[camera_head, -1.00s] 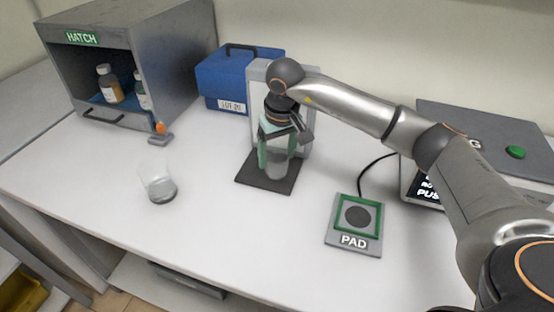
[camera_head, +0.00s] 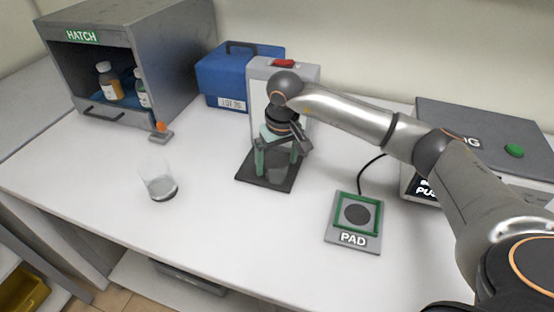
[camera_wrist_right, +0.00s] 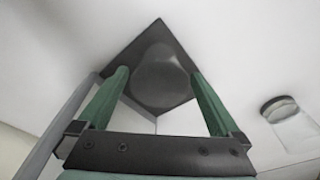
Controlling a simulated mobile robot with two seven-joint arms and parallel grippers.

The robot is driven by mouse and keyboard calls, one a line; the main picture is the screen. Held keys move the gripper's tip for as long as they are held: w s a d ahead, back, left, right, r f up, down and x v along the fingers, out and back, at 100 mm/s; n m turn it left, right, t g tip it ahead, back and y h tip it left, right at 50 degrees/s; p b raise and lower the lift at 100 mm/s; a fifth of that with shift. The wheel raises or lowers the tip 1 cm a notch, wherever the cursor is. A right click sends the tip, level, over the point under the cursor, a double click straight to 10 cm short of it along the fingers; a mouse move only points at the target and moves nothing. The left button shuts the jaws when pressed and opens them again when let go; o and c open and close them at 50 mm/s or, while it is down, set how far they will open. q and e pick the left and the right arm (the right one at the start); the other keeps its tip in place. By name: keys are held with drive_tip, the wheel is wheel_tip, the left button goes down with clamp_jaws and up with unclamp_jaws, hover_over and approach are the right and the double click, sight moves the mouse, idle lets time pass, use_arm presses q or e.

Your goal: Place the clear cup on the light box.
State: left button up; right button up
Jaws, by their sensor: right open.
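The light box (camera_head: 254,88) is an upright pale panel with a red top part and a flat black base (camera_head: 255,180). A clear cup (camera_head: 278,174) stands upright on that base, partly hidden by my right gripper. In the right wrist view the cup (camera_wrist_right: 160,75) is a dim round shape on the black base, between and beyond the green fingers. My right gripper (camera_head: 276,163) is open above and around the cup. Its spread fingers also show in the right wrist view (camera_wrist_right: 160,78). My left gripper is not in view.
A second clear glass (camera_head: 160,186) stands on the table at left. A hatch cabinet (camera_head: 170,60) with bottles and a blue case (camera_head: 222,78) stand behind. A grey pad (camera_head: 345,238) and a device with a green button (camera_head: 514,150) are at right. The front table is clear.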

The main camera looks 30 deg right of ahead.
sight(280, 181)
wheel_tip(280, 181, up, 12)
drive_tip(key=s+b, duration=0.1)
drive_tip(key=shift+s, duration=0.4)
